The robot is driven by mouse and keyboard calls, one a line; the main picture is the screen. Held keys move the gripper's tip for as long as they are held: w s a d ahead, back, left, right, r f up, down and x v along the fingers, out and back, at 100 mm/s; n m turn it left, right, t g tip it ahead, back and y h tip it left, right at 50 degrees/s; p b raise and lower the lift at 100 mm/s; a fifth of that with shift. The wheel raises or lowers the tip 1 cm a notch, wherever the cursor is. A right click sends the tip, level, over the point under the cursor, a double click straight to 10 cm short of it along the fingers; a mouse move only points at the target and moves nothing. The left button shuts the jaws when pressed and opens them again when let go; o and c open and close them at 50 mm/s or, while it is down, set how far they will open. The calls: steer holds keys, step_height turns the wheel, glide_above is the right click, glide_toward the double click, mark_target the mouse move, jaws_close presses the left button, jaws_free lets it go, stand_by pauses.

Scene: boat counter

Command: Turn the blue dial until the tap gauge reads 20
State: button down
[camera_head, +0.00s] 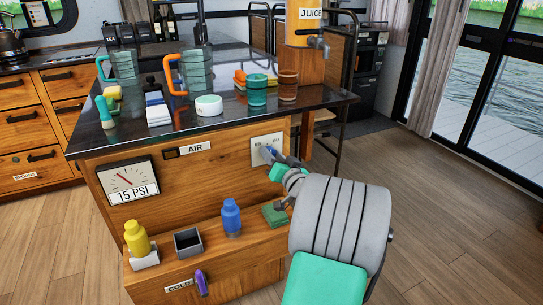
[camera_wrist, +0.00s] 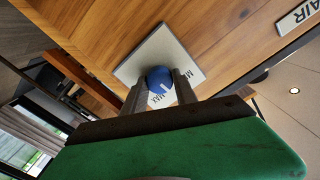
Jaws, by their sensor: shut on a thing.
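The blue dial (camera_wrist: 159,79) sits on a pale square plate (camera_wrist: 132,69) marked with words, one of them MAX, on the counter's wooden front. My gripper (camera_wrist: 160,91) is shut on the dial, with one finger on each side of it. In the head view my gripper (camera_head: 272,158) reaches the plate (camera_head: 262,146) and covers part of the dial. The gauge (camera_head: 129,181) is on the left of the same front. Its display reads 15 PSI and its needle points up and left.
An AIR label (camera_head: 195,147) is above, between gauge and dial. A lower ledge holds a yellow bottle (camera_head: 138,239), a grey box (camera_head: 188,242), a blue bottle (camera_head: 231,217) and a green block (camera_head: 274,214). A purple handle (camera_head: 201,283) is below. Glasses and a juice dispenser (camera_head: 306,22) stand on the countertop.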

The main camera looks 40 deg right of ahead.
steer(key=c, duration=1)
jaws_free()
steer(key=shift+o, duration=0.2)
steer(key=shift+s, duration=0.1)
steer(key=v, duration=0.7)
steer(key=shift+s, duration=0.3)
steer(key=shift+a, duration=0.15)
